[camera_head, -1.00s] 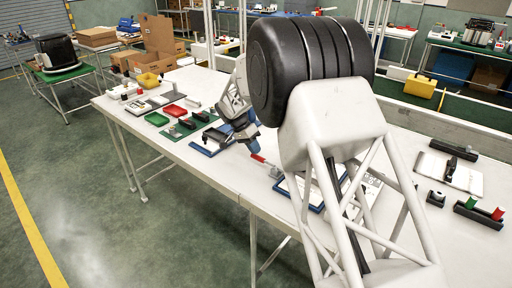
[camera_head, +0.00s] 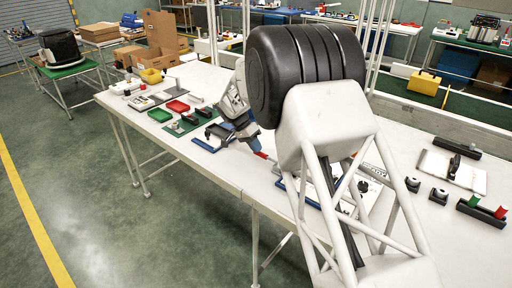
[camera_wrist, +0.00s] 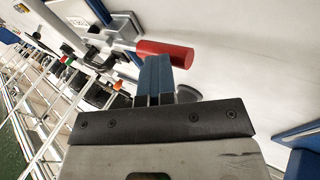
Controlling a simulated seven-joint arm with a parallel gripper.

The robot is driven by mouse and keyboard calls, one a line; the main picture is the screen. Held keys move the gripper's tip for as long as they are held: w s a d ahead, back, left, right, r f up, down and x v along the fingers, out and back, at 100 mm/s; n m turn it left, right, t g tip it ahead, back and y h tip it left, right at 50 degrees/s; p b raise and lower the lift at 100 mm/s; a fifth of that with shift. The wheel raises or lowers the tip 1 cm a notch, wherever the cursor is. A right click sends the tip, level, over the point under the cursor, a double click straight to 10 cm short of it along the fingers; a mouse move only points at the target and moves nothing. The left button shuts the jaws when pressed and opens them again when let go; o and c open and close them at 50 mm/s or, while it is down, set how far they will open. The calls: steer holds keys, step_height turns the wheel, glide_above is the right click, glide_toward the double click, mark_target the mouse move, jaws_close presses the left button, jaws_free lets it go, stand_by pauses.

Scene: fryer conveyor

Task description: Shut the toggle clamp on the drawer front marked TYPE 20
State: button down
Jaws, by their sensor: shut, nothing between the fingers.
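The toggle clamp's red handle (camera_wrist: 165,53) lies across the wrist view, pointing right, just beyond my fingertips. It also shows as a small red spot in the head view (camera_head: 262,154). The clamp's metal body (camera_wrist: 122,45) is left of the handle, partly out of clear sight. My gripper (camera_wrist: 154,62) has its blue fingers together and empty, their tips at or very near the handle's lower side; I cannot tell whether they touch. In the head view my gripper (camera_head: 249,137) is close above the table beside the handle. No TYPE 20 marking is legible.
The white table (camera_head: 232,182) carries green and red trays (camera_head: 177,106) to the left. A white plate with a black handle (camera_head: 453,167), small knobs (camera_head: 438,195) and a black holder (camera_head: 481,212) stand at right. My arm hides part of the table's middle.

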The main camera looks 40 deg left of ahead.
steer(key=shift+s+f, duration=0.1)
steer(key=shift+f, duration=0.1)
steer(key=shift+r, duration=0.6)
steer(key=v, duration=1.2)
steer(key=shift+s+d+r, duration=0.15)
steer(key=shift+d+r, duration=0.05)
steer(key=shift+r, duration=0.35)
